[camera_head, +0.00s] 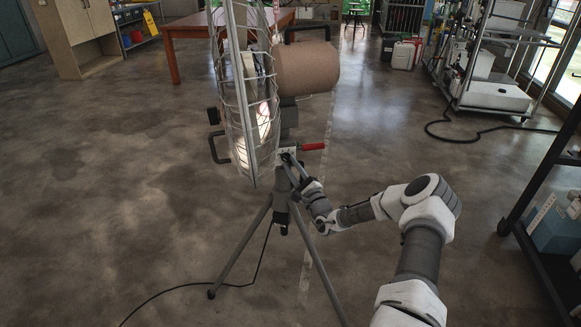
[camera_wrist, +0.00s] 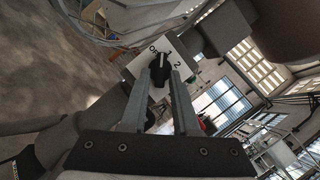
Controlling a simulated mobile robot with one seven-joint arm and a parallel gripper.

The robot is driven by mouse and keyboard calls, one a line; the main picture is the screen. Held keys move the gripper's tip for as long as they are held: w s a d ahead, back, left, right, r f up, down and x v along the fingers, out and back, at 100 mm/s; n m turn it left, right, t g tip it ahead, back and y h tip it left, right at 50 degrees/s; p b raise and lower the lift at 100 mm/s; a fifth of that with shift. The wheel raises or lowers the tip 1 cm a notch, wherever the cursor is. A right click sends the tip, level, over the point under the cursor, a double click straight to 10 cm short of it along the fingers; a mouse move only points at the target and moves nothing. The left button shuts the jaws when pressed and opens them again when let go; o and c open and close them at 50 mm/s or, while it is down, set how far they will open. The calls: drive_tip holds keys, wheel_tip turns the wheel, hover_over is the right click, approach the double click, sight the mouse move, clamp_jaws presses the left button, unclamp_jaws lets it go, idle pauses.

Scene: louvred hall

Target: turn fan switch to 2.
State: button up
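The fan (camera_head: 245,100) stands on a tripod, its wire cage seen nearly edge-on, with a brown motor drum (camera_head: 305,68) behind the cage. In the wrist view the fan switch is a black knob (camera_wrist: 160,67) on a white plate (camera_wrist: 186,50) marked OFF, 1 and 2. Its white pointer mark appears to lie between OFF and 1. My gripper (camera_head: 287,160) is at the switch box below the motor. In the wrist view my gripper's fingers (camera_wrist: 163,76) stand apart on either side of the knob. Whether they touch it is unclear.
A red handle (camera_head: 313,147) sticks out right of the switch box. The tripod legs (camera_head: 240,248) spread below, and a black cable (camera_head: 185,287) runs over the floor. A dark shelf rack (camera_head: 540,180) stands at the right. Floor to the left is clear.

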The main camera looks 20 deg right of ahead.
drive_tip(key=shift+w+r, duration=0.15)
drive_tip(key=shift+w, duration=0.3)
clamp_jaws()
drive_tip(key=shift+m, duration=0.3)
drive_tip(key=m+h+p, duration=0.1)
drive_tip(key=m+h, duration=0.1)
drive_tip(key=m, duration=0.2)
drive_tip(key=m+h+p, duration=0.1)
drive_tip(key=m, duration=0.2)
drive_tip(key=a+m+t+h+p, duration=0.1)
drive_tip(key=m+h, duration=0.1)
drive_tip(key=m, duration=0.2)
drive_tip(key=shift+f+m+h, duration=0.25)
drive_tip(key=shift+m+h, duration=0.05)
drive_tip(key=shift+m+p, duration=0.3)
drive_tip(key=shift+m, duration=0.1)
